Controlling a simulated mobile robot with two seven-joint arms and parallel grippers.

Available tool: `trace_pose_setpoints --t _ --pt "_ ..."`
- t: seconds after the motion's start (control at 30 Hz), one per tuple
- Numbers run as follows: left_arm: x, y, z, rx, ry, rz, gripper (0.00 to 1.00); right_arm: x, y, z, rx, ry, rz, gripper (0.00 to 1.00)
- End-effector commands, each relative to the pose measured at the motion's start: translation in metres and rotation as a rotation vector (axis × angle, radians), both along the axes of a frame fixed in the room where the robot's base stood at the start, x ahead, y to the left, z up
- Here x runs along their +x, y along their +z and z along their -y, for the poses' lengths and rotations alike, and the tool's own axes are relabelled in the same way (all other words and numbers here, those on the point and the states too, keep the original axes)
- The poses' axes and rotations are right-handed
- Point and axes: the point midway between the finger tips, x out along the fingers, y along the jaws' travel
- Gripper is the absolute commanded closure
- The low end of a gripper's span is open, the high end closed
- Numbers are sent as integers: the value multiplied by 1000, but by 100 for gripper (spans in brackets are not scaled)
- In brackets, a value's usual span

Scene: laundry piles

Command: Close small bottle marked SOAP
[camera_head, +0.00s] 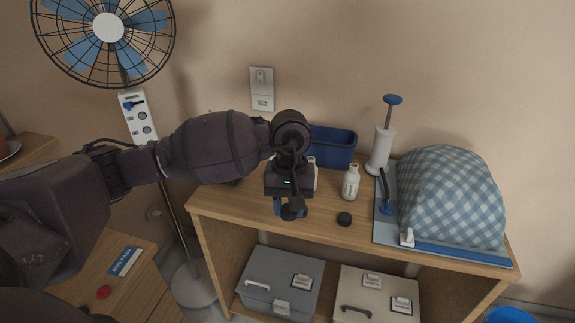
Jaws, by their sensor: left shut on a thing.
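My left gripper (290,208) is above the front left of the wooden shelf top. It is shut on a small dark round thing (290,214) that looks like a cap, partly hidden by the fingers. A small white bottle (351,183) stands upright to the right of the gripper, with its neck bare. A second white bottle (315,172) stands behind the gripper, mostly hidden by it. I cannot read the marking on either bottle, so I cannot tell which says SOAP. A dark round cap (344,219) lies on the shelf in front of the first bottle. My right gripper is not in view.
A blue bin (335,147) and a white pump with a blue handle (381,150) stand at the back of the wooden shelf (235,202). A checked cloth dome (450,198) on a blue board fills the right. Lidded boxes (280,281) sit below. A fan stands left.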

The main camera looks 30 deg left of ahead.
Motion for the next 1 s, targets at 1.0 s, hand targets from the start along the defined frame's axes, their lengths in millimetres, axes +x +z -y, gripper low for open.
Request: trace_pose_setpoints --t 1.0 --pt "-38 -15 31 0 -444 1 85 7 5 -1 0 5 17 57"
